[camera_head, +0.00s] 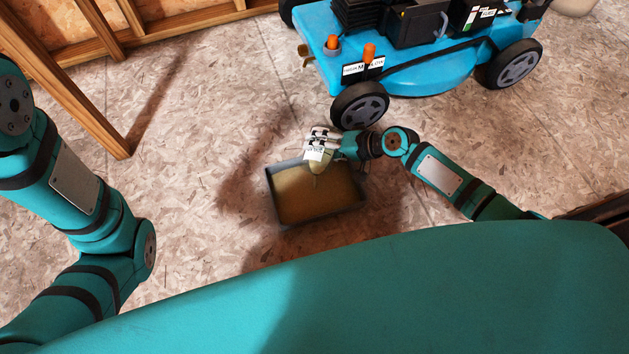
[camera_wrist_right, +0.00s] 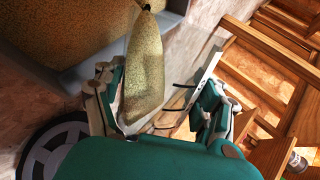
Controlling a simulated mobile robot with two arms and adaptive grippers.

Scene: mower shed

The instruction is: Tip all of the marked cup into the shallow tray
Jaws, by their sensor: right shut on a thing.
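The shallow tray (camera_head: 273,200) lies on the floor in the head view. It has a dark grey rim, and tan grainy material covers its bottom. My right gripper (camera_head: 322,143) is shut on the marked cup (camera_head: 318,160) above the tray's far edge. The cup has a white label with black marks and is tilted over the tray. In the right wrist view the cup (camera_wrist_right: 144,75) shows tan grainy material, narrowing to a thin stream at the top of the picture over the tray (camera_wrist_right: 85,72). How much is left inside is unclear. My left gripper is out of view.
A blue lawn mower (camera_head: 430,68) stands behind the tray; its near wheel (camera_head: 360,105) is close to my right gripper. Wooden wall framing (camera_head: 75,85) is at upper left. The floor left of the tray is clear.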

